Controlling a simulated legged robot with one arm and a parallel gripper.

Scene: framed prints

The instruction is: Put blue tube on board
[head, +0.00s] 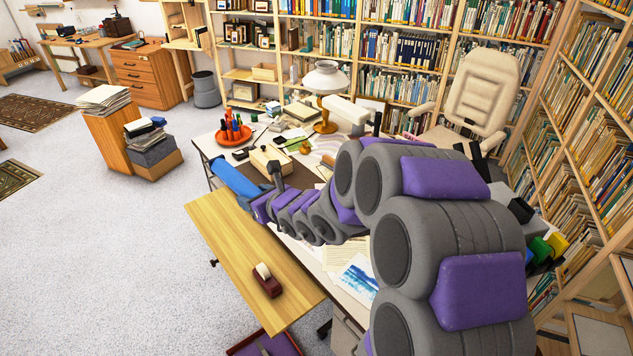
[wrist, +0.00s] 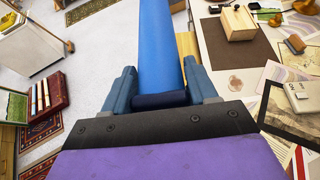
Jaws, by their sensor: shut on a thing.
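The blue tube (head: 236,181) shows at the left corner of the desk, just beyond the far end of the board, in the head view. In the wrist view the tube (wrist: 160,45) runs away from me between the two fingers of my gripper (wrist: 160,92). My gripper (head: 257,203) is shut on the tube near its close end. Whether the tube touches the desk cannot be told. The light wooden board (head: 235,245) sticks out from the desk's near left side.
The desk holds an orange pen tray (head: 233,133), a lamp (head: 326,85), a wooden box (head: 268,160) and papers (head: 355,280). A cream chair (head: 482,90) stands behind. Bookshelves line the back and right. Carpet left of the board is clear.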

